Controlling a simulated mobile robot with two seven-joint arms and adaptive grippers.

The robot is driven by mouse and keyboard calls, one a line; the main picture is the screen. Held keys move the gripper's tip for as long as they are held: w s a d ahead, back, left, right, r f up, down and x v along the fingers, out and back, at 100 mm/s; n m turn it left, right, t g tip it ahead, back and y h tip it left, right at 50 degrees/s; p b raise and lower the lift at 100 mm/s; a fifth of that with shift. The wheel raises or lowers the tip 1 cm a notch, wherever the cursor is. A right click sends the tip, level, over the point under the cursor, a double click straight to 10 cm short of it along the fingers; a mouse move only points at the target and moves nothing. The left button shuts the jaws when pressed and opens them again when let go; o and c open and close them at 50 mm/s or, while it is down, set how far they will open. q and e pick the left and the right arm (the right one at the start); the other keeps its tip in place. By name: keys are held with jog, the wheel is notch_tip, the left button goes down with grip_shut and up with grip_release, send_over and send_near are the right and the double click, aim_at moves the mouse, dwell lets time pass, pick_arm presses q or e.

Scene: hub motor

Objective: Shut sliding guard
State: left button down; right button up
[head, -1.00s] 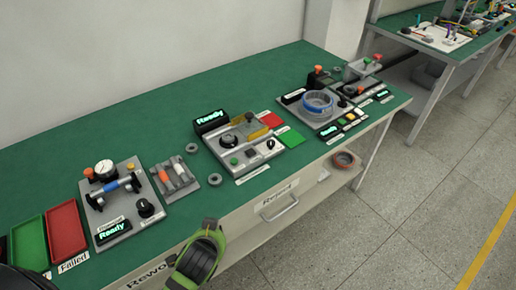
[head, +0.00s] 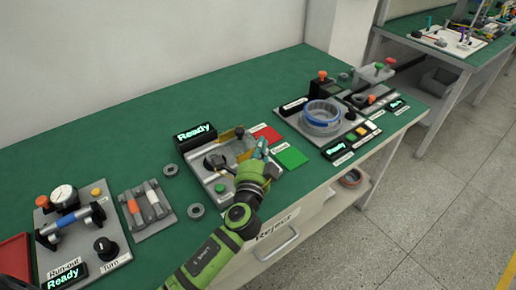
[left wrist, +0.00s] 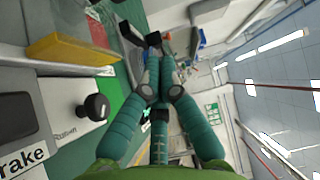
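The yellow see-through sliding guard (head: 229,136) sits at the back right of the middle station (head: 205,172), partly hidden behind my left gripper. In the left wrist view the guard (left wrist: 70,49) is a yellow block at the upper left, beside the fingers and apart from them. My left gripper (head: 259,148) is over the station's right side, near the red and green pads. In the left wrist view its teal fingers (left wrist: 158,50) lie close together, with nothing clearly held between them. My right gripper is not in view.
A black knob (left wrist: 95,107) stands close beside the left fingers. The station's display (head: 195,137) reads Ready. A gauge station (head: 110,248) stands at the left, and a station with a blue-and-grey ring (head: 321,117) at the right. The back of the green table (head: 120,130) is clear.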

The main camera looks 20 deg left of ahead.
aim_at(251, 143)
pick_arm(q)
jog(key=w, duration=0.6)
jog(key=shift+a+r, duration=0.2)
jog(key=shift+a, duration=0.15)
jog(key=a, duration=0.1)
jog(key=a+p, duration=0.1)
jog(key=s, duration=0.1)
jog(key=shift+a+f+p, duration=0.3)
jog(key=shift+a, duration=0.1)
jog(key=shift+s+a, duration=0.2)
jog(key=shift+a, duration=0.2)
jog(key=shift+f, duration=0.1)
jog(key=s+a, duration=0.4)
jog(key=s, duration=0.1)
jog(key=s+a, duration=0.2)
jog(key=s, duration=0.1)
jog(key=shift+w, duration=0.1)
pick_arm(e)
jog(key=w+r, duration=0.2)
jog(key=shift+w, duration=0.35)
pick_arm(q)
jog(key=shift+w, duration=0.15)
